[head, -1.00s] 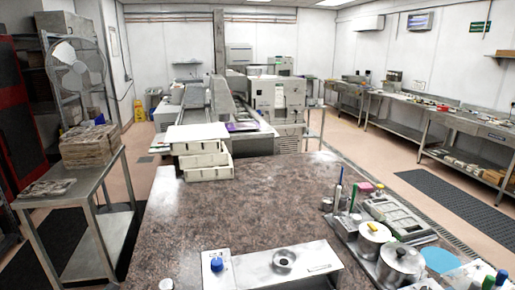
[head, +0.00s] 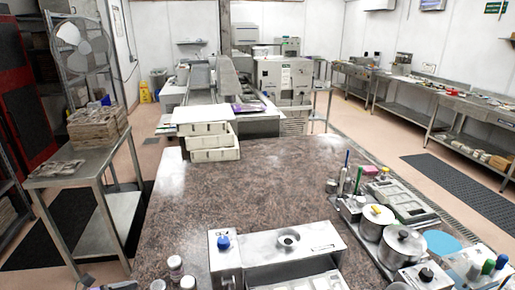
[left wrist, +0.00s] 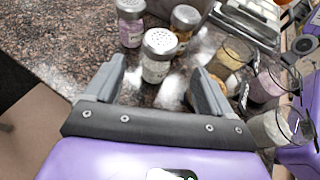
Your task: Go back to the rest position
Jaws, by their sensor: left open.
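My left gripper (left wrist: 152,85) shows in the left wrist view with its two grey fingers spread apart and nothing between them. A shaker with a perforated metal lid (left wrist: 158,55) stands just beyond the fingertips, apart from them. The brown speckled worktop (head: 240,200) fills the middle of the head view.
Two more shakers (left wrist: 130,22) (left wrist: 185,25) and several glass cups (left wrist: 270,82) stand close to the left gripper. A steel unit (head: 285,240), lidded pots (head: 402,245) and stacked white trays (head: 208,140) stand on the worktop. Its middle is clear.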

